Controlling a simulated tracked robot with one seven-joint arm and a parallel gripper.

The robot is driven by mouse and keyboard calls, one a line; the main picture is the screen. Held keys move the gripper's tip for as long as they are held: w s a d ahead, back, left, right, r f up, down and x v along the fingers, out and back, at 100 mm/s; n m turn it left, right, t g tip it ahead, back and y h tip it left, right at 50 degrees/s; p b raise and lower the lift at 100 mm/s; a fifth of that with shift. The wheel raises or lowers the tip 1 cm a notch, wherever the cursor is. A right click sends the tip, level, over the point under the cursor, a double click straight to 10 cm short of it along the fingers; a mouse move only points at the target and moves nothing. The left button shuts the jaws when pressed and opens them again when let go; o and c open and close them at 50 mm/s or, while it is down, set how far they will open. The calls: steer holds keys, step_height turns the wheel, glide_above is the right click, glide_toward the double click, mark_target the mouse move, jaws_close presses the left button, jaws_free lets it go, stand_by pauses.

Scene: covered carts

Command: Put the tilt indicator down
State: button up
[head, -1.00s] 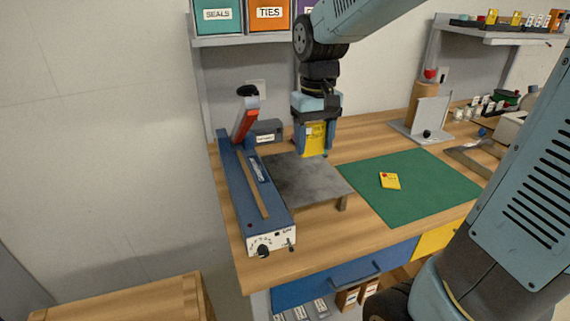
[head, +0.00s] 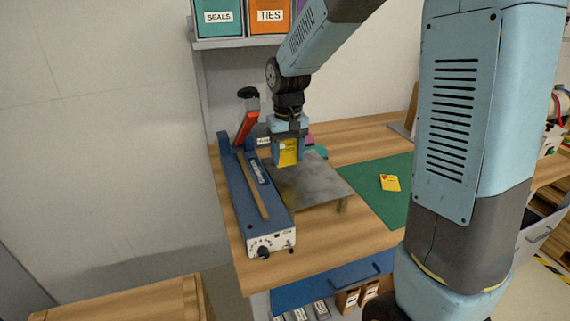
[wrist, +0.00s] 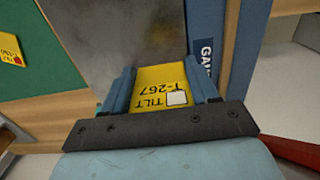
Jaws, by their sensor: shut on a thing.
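My gripper (head: 288,160) is shut on the yellow tilt indicator (head: 288,152), above the back left part of the grey metal plate (head: 318,188). In the wrist view the indicator (wrist: 160,88) sits between the two blue fingers, and its printing reads TILT T-267 with a pale square. The metal plate (wrist: 120,35) shows beyond it. I cannot tell how large the gap to the plate is. A second yellow card (head: 390,183) lies on the green mat (head: 372,200), apart from my gripper.
A long blue bench device (head: 240,200) with a raised red-orange lever (head: 246,127) stands close left of the plate. Small teal and pink things (head: 315,150) lie behind the plate. The shelf bins (head: 219,17) hang above the back. The plate's front part is bare.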

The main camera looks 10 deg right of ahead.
mark_target(287, 163)
steer(key=shift+w+f, duration=0.15)
steer(key=shift+f, duration=1.55)
steer(key=shift+f, duration=0.35)
steer(key=o, duration=1.1)
step_height(287, 163, up, 13)
steer(key=s+d+r+t, duration=0.1)
steer(key=s+d+t, duration=0.1)
steer(key=s+d, duration=0.2)
steer(key=s+d+r+m+t, duration=0.1)
steer(key=s+d, duration=0.3)
steer(key=s, duration=0.6)
steer(key=s+d+r+m+t, duration=0.1)
steer(key=s+d+r+t, duration=0.1)
steer(key=s+d, duration=0.3)
steer(key=shift+s+r+t, duration=0.3)
steer(key=shift+s+r, duration=0.05)
steer(key=shift+s, duration=1.25)
